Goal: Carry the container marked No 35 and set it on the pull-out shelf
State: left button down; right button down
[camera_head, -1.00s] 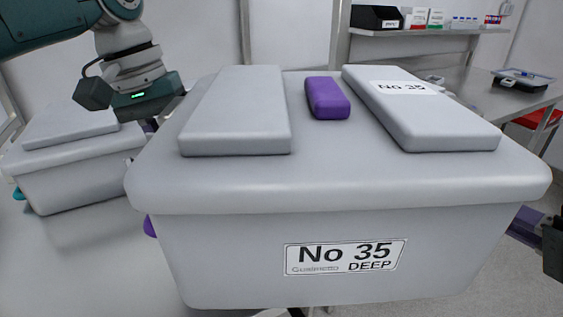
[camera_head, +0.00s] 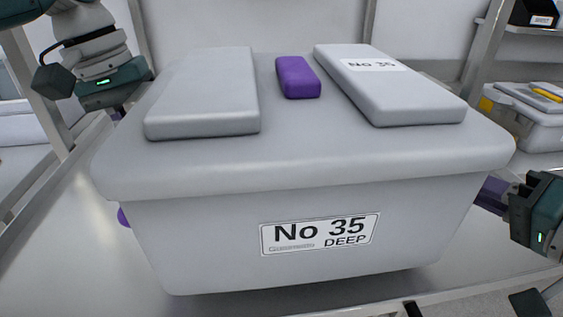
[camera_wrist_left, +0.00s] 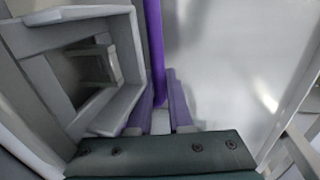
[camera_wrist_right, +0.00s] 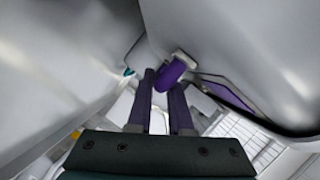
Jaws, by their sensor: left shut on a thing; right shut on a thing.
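The grey container marked No 35 (camera_head: 200,235) fills the middle of the head view, roughly level, with a purple block between two raised pads on its lid. My left gripper (camera_head: 122,112) is at its left side, mostly hidden behind it; in the left wrist view its purple fingers (camera_wrist_left: 161,115) are shut on a purple handle bar (camera_wrist_left: 154,45). My right gripper (camera_head: 490,192) is at its right side; in the right wrist view its fingers (camera_wrist_right: 163,100) are shut by a purple handle (camera_wrist_right: 172,72). A flat pale metal surface (camera_head: 60,250) lies under the container; whether they touch is unclear.
Metal frame posts (camera_head: 35,85) stand at left. At right, another grey container (camera_head: 530,115) with a yellow item on its lid sits on a shelf, below a higher shelf with a black bin (camera_head: 533,14). Bare surface shows left of the carried container.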

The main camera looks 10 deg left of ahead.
pick_arm(q)
jog(key=shift+a+r, duration=0.1)
jog(key=shift+r, duration=0.05)
pick_arm(e)
jog(key=shift+w+r, duration=0.1)
jog(key=shift+r, duration=0.1)
jog(key=shift+f, duration=0.15)
